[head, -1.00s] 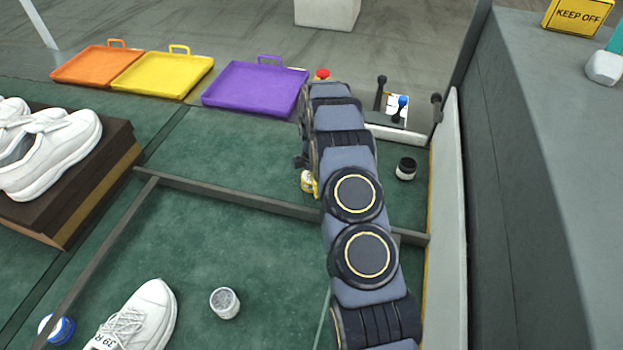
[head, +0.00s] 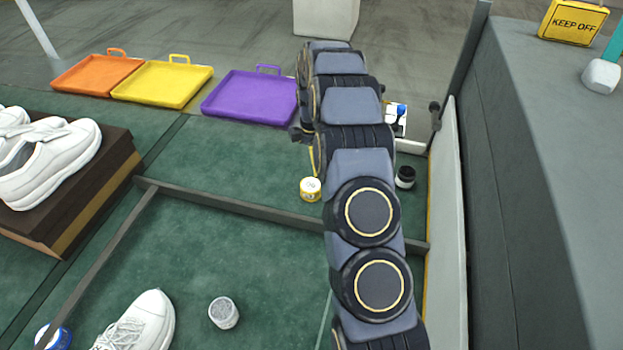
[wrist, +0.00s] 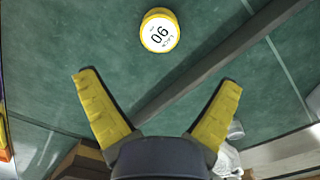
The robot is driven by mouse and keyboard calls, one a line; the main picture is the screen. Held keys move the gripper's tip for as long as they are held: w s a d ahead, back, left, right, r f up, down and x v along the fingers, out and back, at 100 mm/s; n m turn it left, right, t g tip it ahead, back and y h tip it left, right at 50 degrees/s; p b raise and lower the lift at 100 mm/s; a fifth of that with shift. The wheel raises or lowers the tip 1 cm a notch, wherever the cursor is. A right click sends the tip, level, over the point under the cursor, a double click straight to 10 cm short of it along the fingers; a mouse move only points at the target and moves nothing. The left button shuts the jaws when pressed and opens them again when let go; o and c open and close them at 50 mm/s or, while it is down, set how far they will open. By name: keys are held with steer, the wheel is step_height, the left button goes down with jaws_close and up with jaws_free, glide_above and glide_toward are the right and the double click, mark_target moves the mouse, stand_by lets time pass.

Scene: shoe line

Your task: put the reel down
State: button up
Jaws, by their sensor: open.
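The yellow reel (head: 311,189) with a white top stands upright on the green mat, just beyond the dark divider bar. In the wrist view the reel (wrist: 159,31) shows a printed number on its white face, beyond the fingertips and apart from them. My gripper (wrist: 158,82) is open with its yellow fingers spread wide and nothing between them. In the head view my arm hides most of the gripper; only a bit of yellow finger shows above the reel.
A dark bar (head: 235,206) crosses the mat near the reel. A black reel (head: 404,177) stands right of my arm, a grey-white one (head: 223,313) in front. Orange (head: 65,82), yellow (head: 130,92) and purple (head: 225,106) trays lie behind. White shoes (head: 55,160) sit on a box at left.

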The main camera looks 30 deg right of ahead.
steer(key=s+a+r+m, duration=0.8)
steer(key=s+a+r, duration=0.6)
steer(key=s+r, duration=0.15)
steer(key=s+a+r+m, duration=0.1)
steer(key=s+m, duration=0.3)
steer(key=s, duration=0.6)
steer(key=s+a+r+m+g, duration=0.1)
steer(key=s+a+r+m, duration=0.1)
steer(key=s, duration=0.8)
steer(key=shift+a+r+m+g, duration=0.15)
steer(key=shift+a+m+g, duration=0.15)
steer(key=shift+a+m, duration=0.65)
steer(key=shift+s, duration=0.1)
